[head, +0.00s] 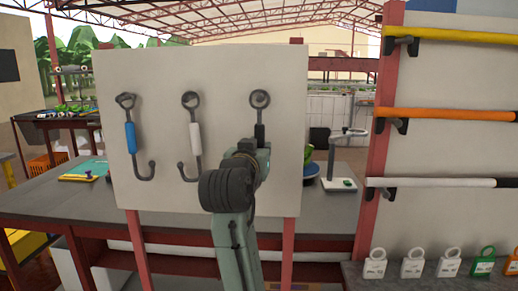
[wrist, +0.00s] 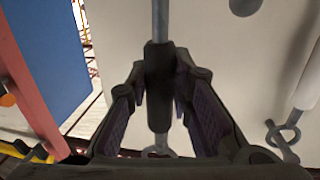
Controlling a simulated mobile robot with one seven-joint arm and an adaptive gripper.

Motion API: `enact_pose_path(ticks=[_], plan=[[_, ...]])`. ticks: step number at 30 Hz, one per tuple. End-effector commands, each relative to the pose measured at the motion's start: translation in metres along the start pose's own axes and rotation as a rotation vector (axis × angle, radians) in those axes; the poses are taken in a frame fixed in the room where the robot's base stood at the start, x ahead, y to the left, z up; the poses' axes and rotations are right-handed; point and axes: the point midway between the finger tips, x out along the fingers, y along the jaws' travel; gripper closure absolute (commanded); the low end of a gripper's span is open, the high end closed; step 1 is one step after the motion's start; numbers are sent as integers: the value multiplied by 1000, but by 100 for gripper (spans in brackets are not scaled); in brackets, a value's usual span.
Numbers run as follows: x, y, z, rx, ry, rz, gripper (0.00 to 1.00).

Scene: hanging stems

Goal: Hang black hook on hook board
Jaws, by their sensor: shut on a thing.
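The black hook (head: 260,131) has a grey ring at its top and a dark sleeve; its lower part is hidden behind my arm in the head view. Its ring appears in front of the upper right of the pale hook board (head: 225,70); I cannot tell whether it sits on a peg. In the wrist view, which looks upside down, the black sleeve (wrist: 158,90) stands between the fingers of my gripper (wrist: 160,98), which is shut on it. The blue-sleeved hook (head: 131,138) and white-sleeved hook (head: 195,138) hang upright to the left.
A grey table (head: 60,195) stands behind the board. A red post (head: 378,130) and a rack with yellow, orange and white bars (head: 440,114) are at the right. Several padlocks (head: 413,264) stand on a ledge below. The white-sleeved hook hangs close beside the black one.

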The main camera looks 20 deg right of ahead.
Motion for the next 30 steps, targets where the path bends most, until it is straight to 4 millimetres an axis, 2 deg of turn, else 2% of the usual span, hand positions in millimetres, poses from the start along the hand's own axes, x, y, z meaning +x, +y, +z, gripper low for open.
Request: enact_pose_path(ticks=[30], plan=[[14, -2, -1, 0, 1, 0, 100]])
